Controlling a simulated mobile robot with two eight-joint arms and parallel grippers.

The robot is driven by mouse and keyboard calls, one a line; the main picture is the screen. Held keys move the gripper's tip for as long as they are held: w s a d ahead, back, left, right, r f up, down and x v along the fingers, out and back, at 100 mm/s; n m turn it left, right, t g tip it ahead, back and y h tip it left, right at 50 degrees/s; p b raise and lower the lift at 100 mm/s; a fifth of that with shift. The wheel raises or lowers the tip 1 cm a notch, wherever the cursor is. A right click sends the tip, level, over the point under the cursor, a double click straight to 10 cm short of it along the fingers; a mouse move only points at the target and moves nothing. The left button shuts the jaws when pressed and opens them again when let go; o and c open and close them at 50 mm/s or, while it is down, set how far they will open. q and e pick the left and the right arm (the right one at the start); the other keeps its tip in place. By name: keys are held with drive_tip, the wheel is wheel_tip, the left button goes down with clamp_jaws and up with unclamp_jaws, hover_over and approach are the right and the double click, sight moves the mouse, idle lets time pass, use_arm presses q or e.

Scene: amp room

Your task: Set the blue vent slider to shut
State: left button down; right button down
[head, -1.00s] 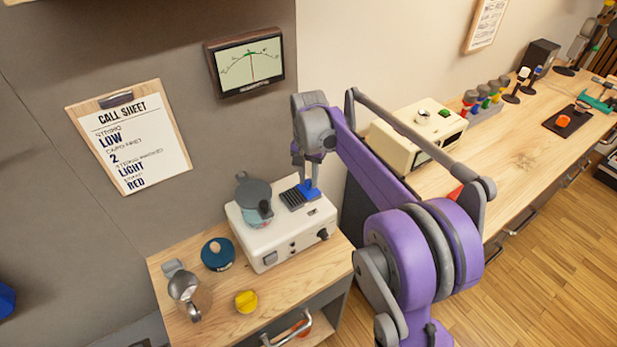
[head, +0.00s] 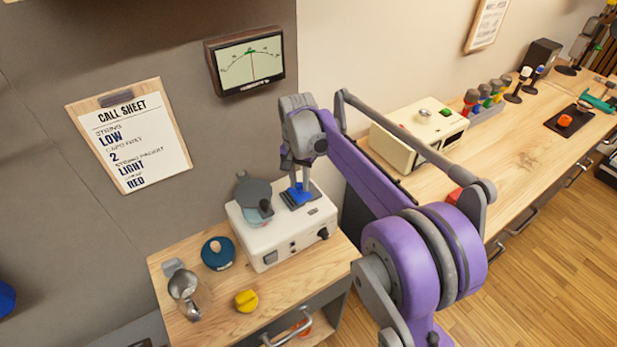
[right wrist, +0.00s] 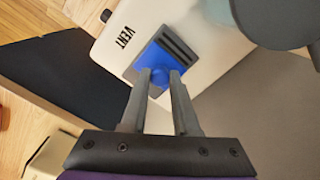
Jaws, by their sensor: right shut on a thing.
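The blue vent slider (head: 297,197) sits on the dark slotted vent plate on top of a white machine (head: 268,238). In the right wrist view the blue slider (right wrist: 153,66) covers one part of the vent plate (right wrist: 183,43), and several dark slots show uncovered beside it. The word VENT (right wrist: 123,37) is printed next to the plate. My right gripper (head: 300,186) reaches down from above and is shut on the slider's knob; its two fingers also show in the right wrist view (right wrist: 160,77). My left gripper is not in view.
A round grey lid on a pale blue-green part (head: 253,196) stands left of the vent, close to my gripper. A yellow knob-like object (head: 246,300), a dark blue round object (head: 217,253) and a metal jug (head: 184,287) are on the wooden bench. A cream box (head: 418,135) stands behind my arm.

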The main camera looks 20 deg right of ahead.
drive_tip(key=shift+s+a, duration=0.2)
drive_tip(key=shift+a, duration=1.05)
drive_tip(key=c, duration=1.1)
unclamp_jaws()
drive_tip(key=o, duration=0.4)
drive_tip(key=shift+a, duration=0.1)
drive_tip(key=shift+r, duration=0.2)
wheel_tip(320, 180, up, 10)
drive_tip(key=shift+r+p, duration=0.25)
drive_tip(key=shift+p, duration=0.1)
